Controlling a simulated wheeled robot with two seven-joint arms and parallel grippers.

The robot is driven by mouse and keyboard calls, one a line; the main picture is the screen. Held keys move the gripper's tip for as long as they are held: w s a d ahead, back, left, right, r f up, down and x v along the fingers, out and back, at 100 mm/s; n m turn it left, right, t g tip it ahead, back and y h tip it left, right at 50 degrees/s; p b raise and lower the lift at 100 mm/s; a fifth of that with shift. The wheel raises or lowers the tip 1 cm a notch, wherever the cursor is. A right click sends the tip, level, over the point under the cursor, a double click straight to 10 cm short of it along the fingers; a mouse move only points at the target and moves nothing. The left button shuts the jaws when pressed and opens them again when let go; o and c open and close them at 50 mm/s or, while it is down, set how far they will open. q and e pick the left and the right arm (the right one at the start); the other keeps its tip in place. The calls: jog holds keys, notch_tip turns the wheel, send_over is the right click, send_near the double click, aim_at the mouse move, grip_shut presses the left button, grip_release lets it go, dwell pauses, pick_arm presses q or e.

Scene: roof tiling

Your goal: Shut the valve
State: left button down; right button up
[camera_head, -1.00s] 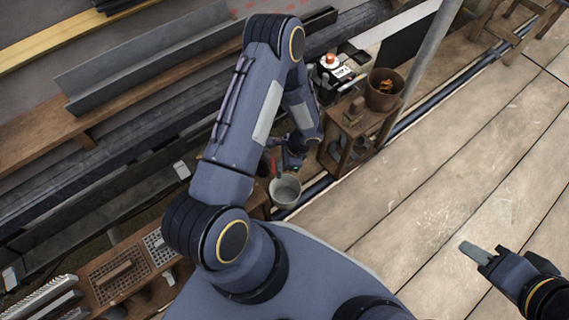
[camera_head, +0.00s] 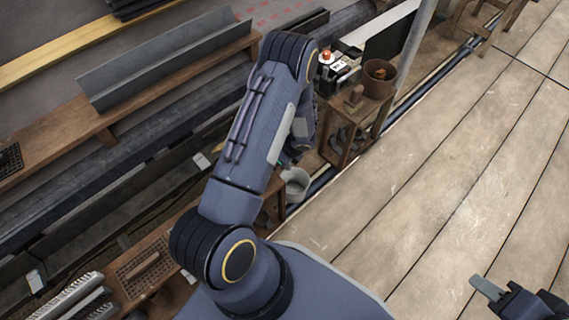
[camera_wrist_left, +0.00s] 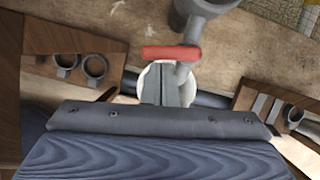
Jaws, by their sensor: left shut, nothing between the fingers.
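The valve shows in the left wrist view as a red lever handle (camera_wrist_left: 171,53) lying crosswise beside a grey pipe body (camera_wrist_left: 192,30). A pale bucket (camera_wrist_left: 150,85) is below it; the bucket also shows in the head view (camera_head: 297,184). My left gripper (camera_wrist_left: 168,85) is shut and empty, its grey fingers just below the lever in the picture; I cannot tell whether they touch it. In the head view my left arm hides the lever and most of that gripper. My right gripper (camera_head: 487,288) is over the planks at lower right; its finger gap is not visible.
A wooden stand (camera_head: 345,130) beside the bucket carries a brown pot (camera_head: 380,78). A dark pipe (camera_head: 425,88) runs along the plank edge. Shelves with metal profiles (camera_head: 170,60) fill the left.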

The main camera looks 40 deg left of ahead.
pick_arm(q)
jog(key=shift+w+a+p, duration=0.3)
jog(key=shift+w+a, duration=0.1)
jog(key=shift+w, duration=0.35)
pick_arm(e)
jog(key=shift+r, duration=0.3)
pick_arm(q)
jog(key=shift+d, duration=0.1)
